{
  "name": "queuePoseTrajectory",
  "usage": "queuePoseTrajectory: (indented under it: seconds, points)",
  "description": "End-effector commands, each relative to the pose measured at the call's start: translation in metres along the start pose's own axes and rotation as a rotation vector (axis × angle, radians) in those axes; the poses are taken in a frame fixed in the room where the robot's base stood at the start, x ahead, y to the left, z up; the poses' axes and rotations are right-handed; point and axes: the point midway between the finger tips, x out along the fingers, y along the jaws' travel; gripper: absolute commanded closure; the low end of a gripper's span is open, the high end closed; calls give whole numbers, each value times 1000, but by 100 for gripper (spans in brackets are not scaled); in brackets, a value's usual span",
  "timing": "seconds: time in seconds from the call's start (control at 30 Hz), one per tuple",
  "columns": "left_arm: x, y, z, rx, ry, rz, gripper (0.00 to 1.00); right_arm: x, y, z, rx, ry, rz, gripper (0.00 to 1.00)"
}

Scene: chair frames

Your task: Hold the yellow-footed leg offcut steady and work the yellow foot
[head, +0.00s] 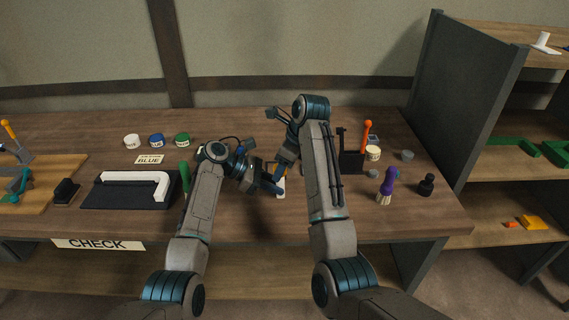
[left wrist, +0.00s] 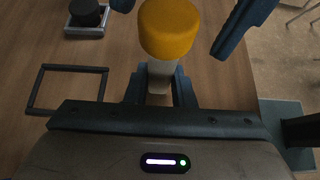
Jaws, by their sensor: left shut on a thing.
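The leg offcut is a short pale piece (left wrist: 160,76) with a yellow foot (left wrist: 168,28), seen close up in the left wrist view. My left gripper (left wrist: 160,92) is shut on the pale part, with the yellow foot standing clear beyond its fingers. Two blue fingers of my right gripper show on either side of the foot, apart from it, with a visible gap. In the head view, a bit of the white offcut (head: 282,187) shows by my left gripper (head: 274,186), and my right gripper (head: 281,178) reaches down there; the arms hide most of the contact.
A black tray (head: 110,202) with a white angled piece lies left of my arms. Paint pots (head: 156,140) stand at the back left. A purple brush (head: 387,186) and a black bottle (head: 426,186) stand at right. A thin black frame (left wrist: 68,68) lies on the table.

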Motion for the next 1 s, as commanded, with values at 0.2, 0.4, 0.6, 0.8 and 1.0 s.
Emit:
queuePoseTrajectory:
  seconds: [0.2,0.4,0.6,0.8,1.0]
  points:
    - [1,-1,-3,-4,2,-2,100,0,0,0,1,0,1,42]
    - [1,0,-2,-3,2,-1,53,0,0,0,1,0,1,42]
    - [0,0,-1,-1,1,-1,53,0,0,0,1,0,1,42]
    - [-10,1,-1,0,1,2,53,0,0,0,1,0,1,42]
    - [-48,1,-2,0,3,4,53,0,0,0,1,0,1,42]
